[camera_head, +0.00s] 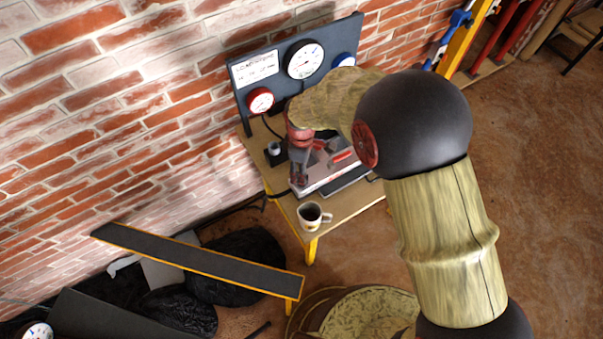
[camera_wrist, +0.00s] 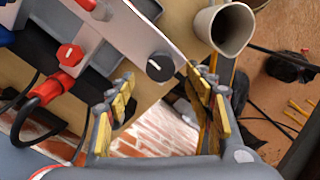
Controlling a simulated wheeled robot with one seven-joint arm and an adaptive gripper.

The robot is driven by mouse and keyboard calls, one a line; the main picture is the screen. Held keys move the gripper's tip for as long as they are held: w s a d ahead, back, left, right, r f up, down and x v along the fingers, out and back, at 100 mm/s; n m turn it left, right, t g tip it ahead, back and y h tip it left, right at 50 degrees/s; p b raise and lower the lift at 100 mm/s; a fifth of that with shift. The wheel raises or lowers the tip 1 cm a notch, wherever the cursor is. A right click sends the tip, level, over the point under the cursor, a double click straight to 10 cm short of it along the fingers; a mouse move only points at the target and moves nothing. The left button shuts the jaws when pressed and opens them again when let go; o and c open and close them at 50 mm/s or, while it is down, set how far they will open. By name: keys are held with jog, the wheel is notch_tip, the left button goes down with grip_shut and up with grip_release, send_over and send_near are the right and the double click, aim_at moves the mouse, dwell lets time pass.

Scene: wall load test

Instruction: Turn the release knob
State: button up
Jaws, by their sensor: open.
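A grey metal hand pump (camera_head: 335,172) lies on the small wooden table. In the wrist view its pale body (camera_wrist: 125,28) carries a round black knob (camera_wrist: 160,66) with a white mark at its end. A red hexagonal fitting (camera_wrist: 70,54) sits beside it, above a red hose coupling; no label shows which part is the release knob. My gripper (camera_wrist: 158,83) is open and empty. Its yellow-padded fingers are apart, with the black knob lying between and just beyond their tips in the picture. In the head view my gripper (camera_head: 299,172) is over the pump's near left end, partly hiding it.
A mug (camera_head: 311,216) stands on the table's near corner; it also shows close to the right finger in the wrist view (camera_wrist: 226,27). A gauge panel (camera_head: 285,68) stands behind the pump at the brick wall. A yellow-edged ramp (camera_head: 195,258) and black bags are at lower left.

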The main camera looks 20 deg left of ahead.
notch_tip(320, 180, up, 8)
jog(key=shift+f, duration=0.25)
dwell(0.5)
jog(key=s+d+r+m+t+b, duration=0.1)
jog(key=s+d+r+m, duration=0.3)
jog(key=d, duration=0.8)
jog(key=s+d+r+m+t+b, duration=0.2)
jog(key=s+d+r+m, duration=0.3)
jog(key=d+r+m, duration=0.4)
jog(key=s+d+r+m+t+b, duration=0.2)
jog(key=s+d+r+m, duration=0.3)
jog(key=d, duration=1)
notch_tip(320, 180, up, 2)
jog(key=shift+d+r+m+t, duration=0.2)
jog(key=shift+m+t, duration=0.1)
jog(key=shift+m, duration=0.4)
jog(key=shift+c, duration=0.7)
dwell(0.7)
